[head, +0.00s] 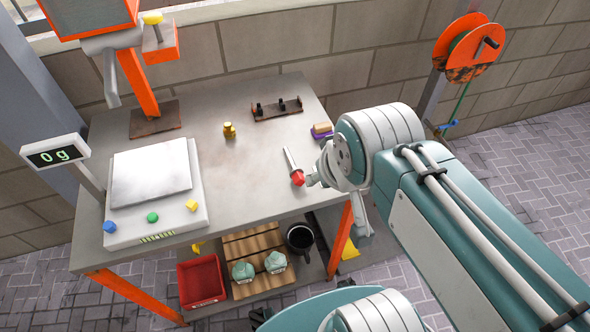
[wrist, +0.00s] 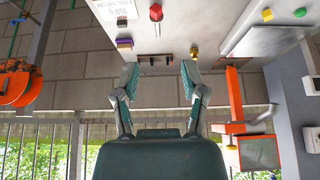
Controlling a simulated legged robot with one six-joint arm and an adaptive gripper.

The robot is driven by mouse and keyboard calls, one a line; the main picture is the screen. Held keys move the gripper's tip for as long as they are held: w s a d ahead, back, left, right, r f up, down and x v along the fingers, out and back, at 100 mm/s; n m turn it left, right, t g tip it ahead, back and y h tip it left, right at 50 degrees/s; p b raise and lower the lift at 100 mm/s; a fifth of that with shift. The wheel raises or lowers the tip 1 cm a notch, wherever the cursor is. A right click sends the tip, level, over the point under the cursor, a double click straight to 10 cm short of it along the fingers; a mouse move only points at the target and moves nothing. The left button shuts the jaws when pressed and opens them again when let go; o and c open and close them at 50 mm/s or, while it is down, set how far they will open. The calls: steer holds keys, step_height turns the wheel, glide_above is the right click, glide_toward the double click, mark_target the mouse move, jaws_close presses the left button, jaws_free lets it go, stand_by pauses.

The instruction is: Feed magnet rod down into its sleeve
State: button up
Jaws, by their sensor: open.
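The silver rod with a red end (head: 293,165), which looks like the magnet rod, is on the right part of the grey table. Its red end points toward the table's front edge. In the wrist view its red end (wrist: 156,12) shows near the top edge. My gripper (wrist: 160,74) is open, with its two fingers apart and nothing visible between them. In the head view the wrist is just right of the rod, and the fingers are mostly hidden. I cannot tell which thing is the sleeve.
A dark rack (head: 277,109) with black holders stands at the table's back. A brass piece (head: 229,129) is left of it. A purple and yellow block (head: 322,130) is near the right edge. A scale (head: 152,185) reading 0 g fills the left. The table's middle is clear.

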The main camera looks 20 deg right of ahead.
steer(key=shift+o, duration=0.6)
steer(key=g, duration=0.6)
glide_above(294, 166)
step_height(294, 166, down, 13)
step_height(294, 166, down, 10)
steer(key=shift+f, duration=0.15)
jaws_close()
